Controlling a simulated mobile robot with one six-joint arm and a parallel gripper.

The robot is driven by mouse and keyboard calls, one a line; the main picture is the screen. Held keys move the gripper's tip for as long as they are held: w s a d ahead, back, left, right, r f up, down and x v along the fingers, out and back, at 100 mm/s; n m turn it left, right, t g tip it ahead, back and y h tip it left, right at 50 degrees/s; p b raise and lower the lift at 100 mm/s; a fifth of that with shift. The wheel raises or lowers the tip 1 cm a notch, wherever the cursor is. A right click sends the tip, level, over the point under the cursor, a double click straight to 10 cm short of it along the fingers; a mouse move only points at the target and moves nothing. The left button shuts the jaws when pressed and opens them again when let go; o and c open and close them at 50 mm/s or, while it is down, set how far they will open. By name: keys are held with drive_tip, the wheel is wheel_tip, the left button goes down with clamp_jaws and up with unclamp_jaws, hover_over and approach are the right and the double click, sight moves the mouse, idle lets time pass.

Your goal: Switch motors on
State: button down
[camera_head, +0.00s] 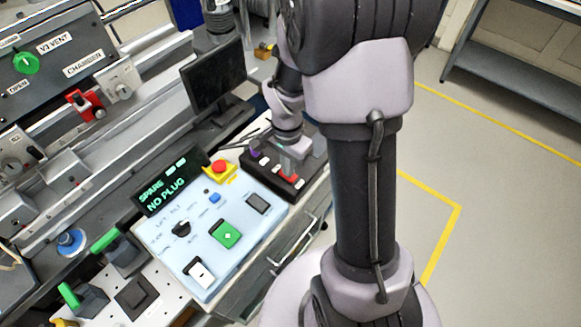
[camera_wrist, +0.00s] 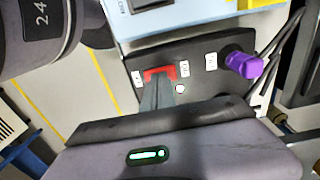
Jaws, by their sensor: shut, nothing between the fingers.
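A black switch box (camera_head: 268,160) stands beyond the pale blue control panel in the head view. The labels are too small to read.
The blue panel (camera_head: 180,262) carries a red emergency button (camera_head: 219,167), a green switch (camera_head: 226,234) and a display (camera_head: 165,184) reading "SPARE NO PLUG". A dark monitor (camera_head: 213,78) stands behind. Black cables (camera_wrist: 282,50) run beside the purple part. Open floor (camera_head: 490,200) lies right.

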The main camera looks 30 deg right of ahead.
wheel_tip(320, 180, up, 14)
drive_tip(key=p, duration=0.7)
drive_tip(key=shift+p, duration=0.3)
drive_tip(key=f+b, duration=0.2)
drive_tip(key=f, duration=0.2)
drive_tip(key=f+b, duration=0.2)
drive_tip(key=f, duration=0.3)
drive_tip(key=s+f+b, duration=0.1)
drive_tip(key=f+b, duration=0.1)
drive_tip(key=f, duration=0.3)
drive_tip(key=shift+d, duration=0.15)
